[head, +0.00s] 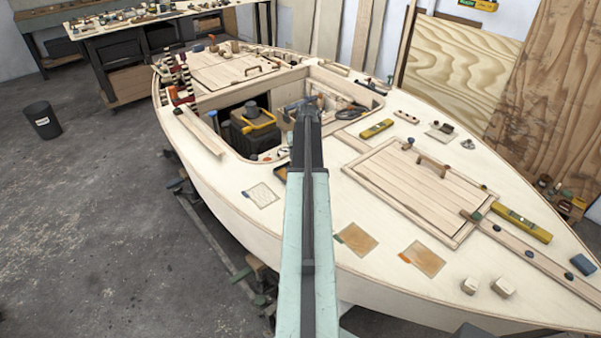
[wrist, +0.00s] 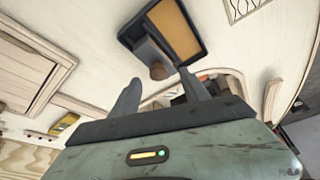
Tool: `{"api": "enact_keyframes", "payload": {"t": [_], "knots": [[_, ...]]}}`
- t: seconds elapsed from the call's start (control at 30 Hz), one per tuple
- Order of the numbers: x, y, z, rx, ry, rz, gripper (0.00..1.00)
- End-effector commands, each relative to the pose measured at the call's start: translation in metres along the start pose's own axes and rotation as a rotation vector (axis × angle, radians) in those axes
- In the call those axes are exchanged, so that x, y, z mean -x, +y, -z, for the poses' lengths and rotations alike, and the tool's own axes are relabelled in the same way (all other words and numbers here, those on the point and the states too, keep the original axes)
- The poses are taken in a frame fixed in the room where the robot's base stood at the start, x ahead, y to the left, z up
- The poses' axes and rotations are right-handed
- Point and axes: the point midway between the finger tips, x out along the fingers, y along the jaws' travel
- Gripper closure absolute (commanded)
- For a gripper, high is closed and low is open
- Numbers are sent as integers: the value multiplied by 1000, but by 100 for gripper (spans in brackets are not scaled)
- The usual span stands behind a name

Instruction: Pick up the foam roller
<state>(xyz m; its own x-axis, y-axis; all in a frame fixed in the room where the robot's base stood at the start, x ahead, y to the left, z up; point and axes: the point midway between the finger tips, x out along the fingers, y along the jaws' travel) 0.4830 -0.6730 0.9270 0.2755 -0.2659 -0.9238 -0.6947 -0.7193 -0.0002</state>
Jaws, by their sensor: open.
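In the wrist view a dark tray (wrist: 201,45) with an orange-tan inside lies on the pale deck, just beyond my fingertips. A grey piece with a round brown end (wrist: 157,71) lies at its near edge; it may be the foam roller, but I cannot tell for sure. My gripper (wrist: 160,88) is open, its two fingers apart with nothing between them, and the brown end shows beyond the gap. In the head view my gripper (head: 307,106) is over the cockpit's near side, and my arm hides part of the tray (head: 281,173).
The cockpit opening holds a dark box with a yellow handle (head: 262,118). A wooden hatch (head: 415,185) and yellow levels (head: 520,222) lie to the right. Red and dark items crowd the left deck edge.

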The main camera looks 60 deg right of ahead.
Motion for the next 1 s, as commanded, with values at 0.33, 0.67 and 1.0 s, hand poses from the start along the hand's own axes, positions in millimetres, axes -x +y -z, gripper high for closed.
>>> {"api": "enact_keyframes", "payload": {"t": [0.33, 0.67, 1.0], "knots": [[-41, 5, 3, 0, -1, 0, 46], [-52, 4, 4, -1, -1, 0, 46], [-52, 5, 4, -1, -1, -1, 100]]}}
